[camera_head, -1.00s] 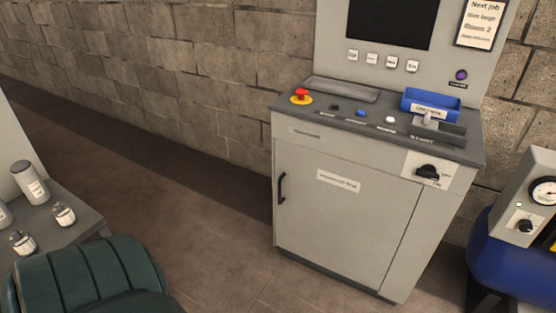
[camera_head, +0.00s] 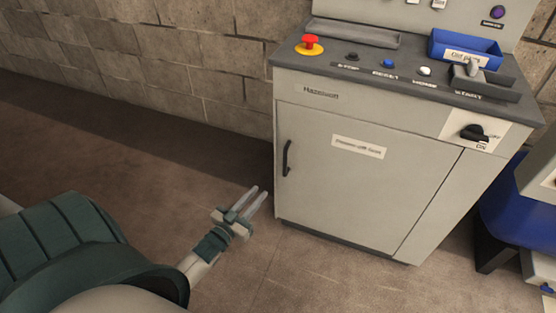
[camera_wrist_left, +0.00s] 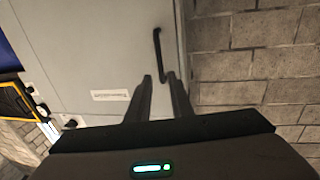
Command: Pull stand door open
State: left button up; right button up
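The stand door (camera_head: 350,185) is a light grey panel on the front of the control stand, and it is shut. A black vertical handle (camera_head: 287,158) sits near its left edge. My left gripper (camera_head: 257,198) is open and empty, in front of the stand, lower and left of the handle in the head view. In the left wrist view the two fingers (camera_wrist_left: 160,90) point at the door (camera_wrist_left: 95,45), with the handle (camera_wrist_left: 158,48) ahead near their tips. I cannot see contact with it. My right gripper is out of view.
The stand top carries a red emergency button (camera_head: 309,45), a blue bin (camera_head: 465,48) and smaller buttons. A black rotary switch (camera_head: 478,133) is on the upper right front. A blue tank (camera_head: 505,205) stands right. Floor left of the stand is clear up to the block wall.

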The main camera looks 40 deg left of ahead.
aim_at(284, 165)
pick_arm(q)
jog(key=shift+d+r, duration=0.1)
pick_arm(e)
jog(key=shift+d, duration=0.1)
